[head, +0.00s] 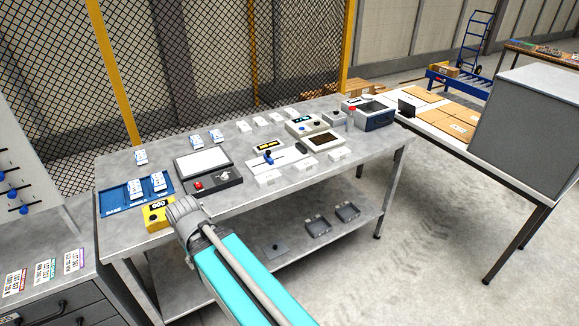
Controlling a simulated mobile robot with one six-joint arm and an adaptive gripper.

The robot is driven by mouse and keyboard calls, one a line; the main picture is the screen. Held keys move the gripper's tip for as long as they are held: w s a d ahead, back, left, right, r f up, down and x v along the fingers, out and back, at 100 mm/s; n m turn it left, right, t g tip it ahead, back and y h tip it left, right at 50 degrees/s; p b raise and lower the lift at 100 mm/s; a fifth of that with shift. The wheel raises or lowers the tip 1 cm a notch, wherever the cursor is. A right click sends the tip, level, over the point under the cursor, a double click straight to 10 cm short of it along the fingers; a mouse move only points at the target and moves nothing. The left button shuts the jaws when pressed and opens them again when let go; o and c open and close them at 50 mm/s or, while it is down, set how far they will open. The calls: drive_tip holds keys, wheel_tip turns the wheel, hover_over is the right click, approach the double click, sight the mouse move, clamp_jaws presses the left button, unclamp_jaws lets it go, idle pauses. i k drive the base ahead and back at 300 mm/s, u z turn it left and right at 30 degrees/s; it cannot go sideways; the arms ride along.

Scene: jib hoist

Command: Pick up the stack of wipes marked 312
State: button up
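Several small white stacks with dark print lie on the grey workbench (115,168). Two stacks, a left one (135,189) and a right one (158,181), sit on a blue mat (112,203) at the bench's left end. One stack (141,157) lies behind the mat. Two more, a left one (196,140) and a right one (216,135), lie behind the scale-like device. Their marks are too small to read, so I cannot tell which is 312. My turquoise arm reaches up from the bottom to the bench's front left edge. I see no gripper fingers.
A yellow box (157,215) showing 000 stands near my arm's end. A device with a red button (198,185), a blue-knobbed lever (268,156) and several white blocks (265,179) crowd the bench. Mesh fence (200,60) stands behind.

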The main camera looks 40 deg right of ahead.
sight(305, 165)
drive_tip(key=u, duration=0.8)
drive_tip(key=k, duration=0.8)
drive_tip(key=z, duration=1.65)
drive_tip(key=i, duration=0.15)
drive_tip(key=z, duration=0.15)
